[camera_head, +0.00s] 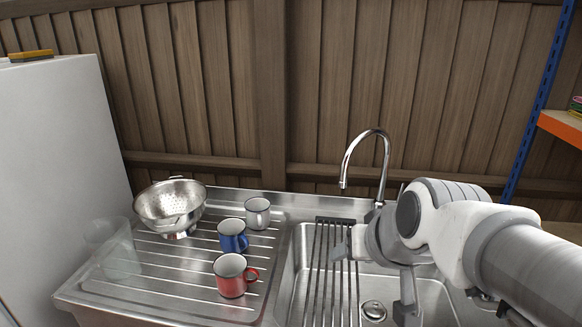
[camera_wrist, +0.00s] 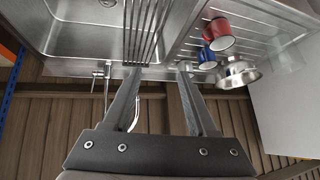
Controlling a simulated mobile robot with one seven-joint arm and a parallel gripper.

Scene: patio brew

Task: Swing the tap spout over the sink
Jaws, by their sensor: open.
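The chrome tap has a tall arched spout (camera_head: 372,131) at the back of the sink. In the head view its tip hangs to the left of its post, seen against the fence. The steel sink (camera_head: 441,291) lies below and in front, with a drain in its floor. My gripper (camera_head: 374,277) is open and empty over the sink, in front of and below the spout. In the wrist view, which is upside down, my gripper (camera_wrist: 158,72) has its fingers apart. Part of the spout (camera_wrist: 136,115) shows between them, farther off. My arm hides the tap's base and the sink's right side.
A slatted rack (camera_head: 318,285) lies across the sink's left part. A wooden fence (camera_head: 222,90) closes the back.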

